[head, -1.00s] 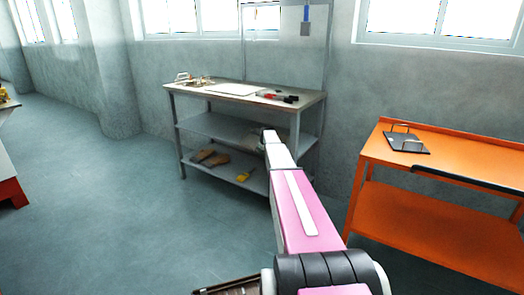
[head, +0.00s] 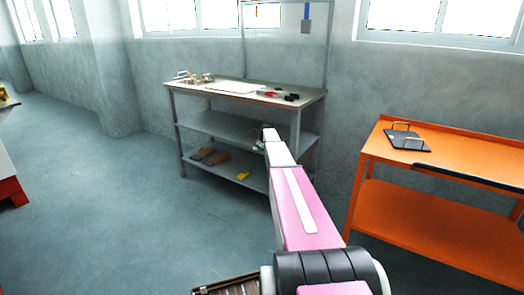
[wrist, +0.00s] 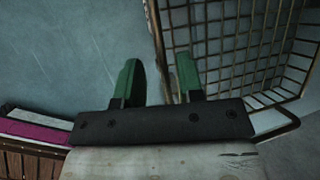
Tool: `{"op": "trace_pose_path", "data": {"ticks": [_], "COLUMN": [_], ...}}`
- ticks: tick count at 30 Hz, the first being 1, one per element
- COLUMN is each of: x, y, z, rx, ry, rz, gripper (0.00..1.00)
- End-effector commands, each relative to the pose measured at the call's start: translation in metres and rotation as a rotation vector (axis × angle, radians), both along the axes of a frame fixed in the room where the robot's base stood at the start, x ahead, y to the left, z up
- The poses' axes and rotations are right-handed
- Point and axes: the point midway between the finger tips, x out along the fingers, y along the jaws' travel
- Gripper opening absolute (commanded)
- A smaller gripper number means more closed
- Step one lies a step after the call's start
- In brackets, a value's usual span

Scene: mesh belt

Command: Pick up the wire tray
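The wire tray (wrist: 222,42) is a brownish wire mesh basket with open squares, at the upper right of the wrist view. Its right and upper parts run out of the frame. My gripper (wrist: 157,75) has two green fingers, spread apart with a gap between them. The tray's near left wall runs down through that gap in the picture, with one finger on each side. I cannot tell whether the fingers are level with the rim or above it. The gripper is not visible in the head view.
A grey metal workbench (head: 226,119) with shelves stands against the wall, carrying tools and a white sheet. An orange cart (head: 400,212) stands at the right with a dark clipboard-like plate (head: 408,141). A brown slatted thing (head: 232,287) shows at the bottom. Open floor (head: 100,205) lies left.

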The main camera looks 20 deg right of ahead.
Motion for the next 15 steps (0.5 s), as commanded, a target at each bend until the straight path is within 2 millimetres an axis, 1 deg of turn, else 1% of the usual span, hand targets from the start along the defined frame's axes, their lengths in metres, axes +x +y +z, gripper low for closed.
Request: {"op": "trace_pose_path", "data": {"ticks": [5,15], "x": [-0.010,-0.039], "y": [0.000,-0.003], "z": [0.017,0.073], "rx": [0.000,-0.001], "ry": [-0.001,-0.002], "rz": [0.000,0.000], "gripper": [0.35,0.35]}}
